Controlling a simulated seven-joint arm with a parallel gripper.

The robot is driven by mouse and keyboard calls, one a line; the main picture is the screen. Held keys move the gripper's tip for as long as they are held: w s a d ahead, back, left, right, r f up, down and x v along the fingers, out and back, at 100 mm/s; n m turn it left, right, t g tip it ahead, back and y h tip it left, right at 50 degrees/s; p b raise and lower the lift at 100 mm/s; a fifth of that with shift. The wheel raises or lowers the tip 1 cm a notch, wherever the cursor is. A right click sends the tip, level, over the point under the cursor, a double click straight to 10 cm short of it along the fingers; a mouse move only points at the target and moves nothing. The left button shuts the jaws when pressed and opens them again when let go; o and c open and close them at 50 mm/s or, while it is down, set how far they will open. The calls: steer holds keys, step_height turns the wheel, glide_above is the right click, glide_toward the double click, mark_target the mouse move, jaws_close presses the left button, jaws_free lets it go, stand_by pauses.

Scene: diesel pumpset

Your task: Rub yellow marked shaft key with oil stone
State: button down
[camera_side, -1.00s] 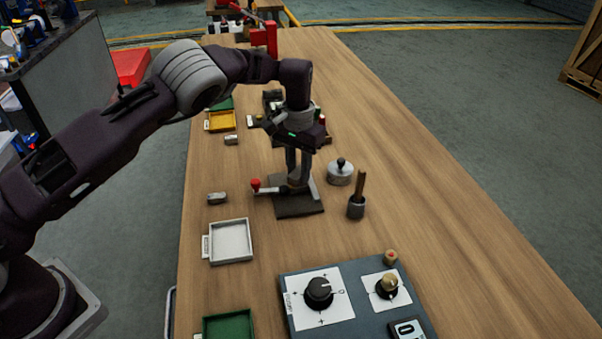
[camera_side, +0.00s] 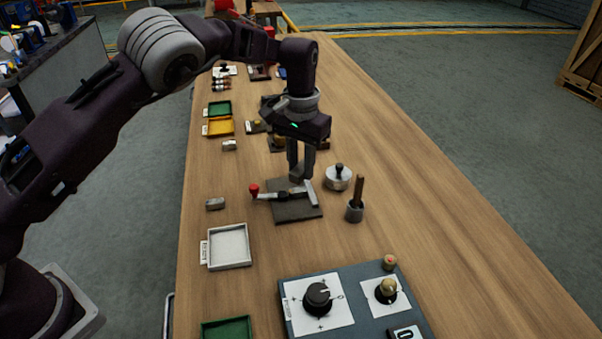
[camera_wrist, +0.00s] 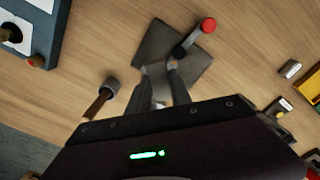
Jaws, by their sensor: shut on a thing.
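My gripper (camera_side: 300,165) points down and is shut on a grey block-like piece (camera_wrist: 155,74), perhaps the oil stone; its fingers hide part of it. In the side view the fingertips are just above a dark plate (camera_side: 295,212) carrying a clamp with a red-knobbed lever (camera_side: 254,189). The wrist view shows the plate (camera_wrist: 152,42) and the red knob (camera_wrist: 208,25) beyond the fingers. A tiny yellow-orange spot (camera_wrist: 172,63) shows by the clamp in the wrist view; I cannot tell whether it is the key's mark. Contact between the held piece and clamp is unclear.
A round lidded pot (camera_side: 338,179) and a cup with a wooden handle (camera_side: 354,212) stand close right of the plate. A white tray (camera_side: 229,264) and control panel (camera_side: 355,320) lie nearer. A yellow tray (camera_side: 219,127) is behind. The table's right side is clear.

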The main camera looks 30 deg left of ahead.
steer(key=shift+r, duration=1.05)
